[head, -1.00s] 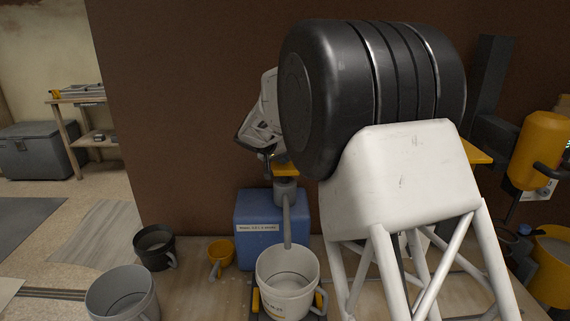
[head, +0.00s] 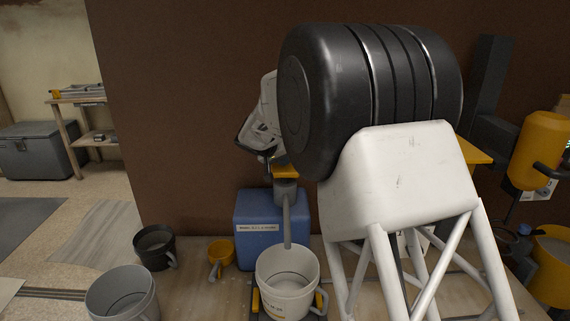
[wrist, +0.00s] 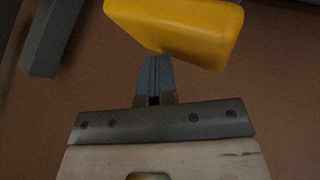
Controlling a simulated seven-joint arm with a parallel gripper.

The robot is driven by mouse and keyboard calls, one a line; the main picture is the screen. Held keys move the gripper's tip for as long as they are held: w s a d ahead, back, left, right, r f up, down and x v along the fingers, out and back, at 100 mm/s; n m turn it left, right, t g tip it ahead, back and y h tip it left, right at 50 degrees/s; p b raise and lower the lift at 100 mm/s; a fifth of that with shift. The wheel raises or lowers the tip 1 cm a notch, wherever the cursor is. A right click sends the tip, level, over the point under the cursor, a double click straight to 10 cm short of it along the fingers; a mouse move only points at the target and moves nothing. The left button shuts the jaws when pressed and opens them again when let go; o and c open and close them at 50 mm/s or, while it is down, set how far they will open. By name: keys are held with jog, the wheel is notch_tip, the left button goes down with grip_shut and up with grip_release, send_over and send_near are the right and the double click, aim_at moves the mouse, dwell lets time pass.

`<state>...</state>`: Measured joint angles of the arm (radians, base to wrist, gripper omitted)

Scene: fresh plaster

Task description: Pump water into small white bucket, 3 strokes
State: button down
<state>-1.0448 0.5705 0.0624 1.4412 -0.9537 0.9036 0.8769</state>
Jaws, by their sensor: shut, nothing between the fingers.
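The pump has a blue tank (head: 262,235), a yellow top (head: 287,172) and a grey spout (head: 286,220) pointing down. The small white bucket (head: 281,297) stands upright below the spout; I cannot tell how much water is in it. My gripper (head: 268,157) is over the left side of the yellow top, partly hidden by my arm. In the wrist view, my gripper's fingers (wrist: 155,68) are shut and empty, their tips at the lower edge of a yellow part (wrist: 180,28), probably the pump's top. I cannot tell if they touch.
A dark bucket (head: 154,248), a yellow cup (head: 220,255) and a larger grey bucket (head: 122,299) stand left of the pump. A yellow vessel (head: 541,148) and a yellow bucket (head: 556,262) are at the far right. A brown wall (head: 185,130) is close behind.

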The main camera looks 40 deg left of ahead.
aim_at(283, 167)
jog(key=shift+f, duration=1.25)
dwell(1.5)
jog(key=shift+r, duration=0.1)
dwell(0.3)
jog(key=shift+r, duration=2.65)
jog(key=shift+r, duration=0.1)
jog(key=shift+r, duration=2.5)
